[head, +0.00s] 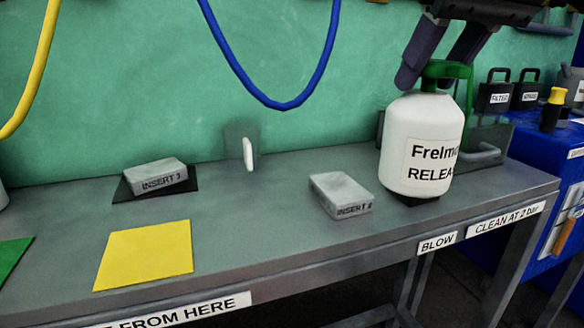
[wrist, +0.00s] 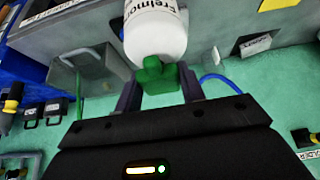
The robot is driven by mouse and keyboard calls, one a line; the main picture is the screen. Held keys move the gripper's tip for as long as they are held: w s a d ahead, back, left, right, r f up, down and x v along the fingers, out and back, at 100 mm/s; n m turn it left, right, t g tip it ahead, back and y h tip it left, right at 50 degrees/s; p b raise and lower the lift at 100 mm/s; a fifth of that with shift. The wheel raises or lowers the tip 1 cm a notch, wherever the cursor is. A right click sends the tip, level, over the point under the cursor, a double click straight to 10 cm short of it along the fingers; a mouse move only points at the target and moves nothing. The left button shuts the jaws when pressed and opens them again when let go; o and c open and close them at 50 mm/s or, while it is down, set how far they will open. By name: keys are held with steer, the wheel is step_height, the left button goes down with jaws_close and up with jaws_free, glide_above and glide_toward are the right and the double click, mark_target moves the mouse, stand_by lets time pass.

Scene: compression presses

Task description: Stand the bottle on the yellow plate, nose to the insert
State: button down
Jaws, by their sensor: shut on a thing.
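The white bottle (head: 421,140) with a green spray top (head: 446,70) is at the right of the bench in the head view. Its label reads "Frelmo… RELEA…". My gripper (head: 432,78) is shut on its green top from above. The bottle is upright; whether its base touches the dark pad below it I cannot tell. In the wrist view the bottle (wrist: 155,30) hangs between the fingers (wrist: 158,88). The yellow plate (head: 146,254) lies bare at the bench's front left. Insert 2 (head: 341,193) is a grey block left of the bottle; insert 3 (head: 157,177) sits on a dark pad behind the plate.
A green plate (head: 12,262) lies at the left edge. A blue hose (head: 272,98) and a yellow hose (head: 38,75) hang at the wall. The bench between yellow plate and insert 2 is clear.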

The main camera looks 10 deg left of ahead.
steer(key=w+a+p, duration=0.5)
steer(key=w, duration=0.4)
steer(key=w+a+p, duration=0.5)
steer(key=w+a, duration=0.1)
steer(key=w, duration=0.2)
step_height(320, 180, down, 7)
steer(key=b, duration=0.1)
steer(key=shift+w+d+r, duration=0.15)
steer(key=shift+w+r, duration=0.05)
steer(key=shift+f+b, duration=0.15)
steer(key=shift+b, duration=0.2)
steer(key=c, duration=0.9)
jaws_free()
steer(key=shift+o, duration=0.2)
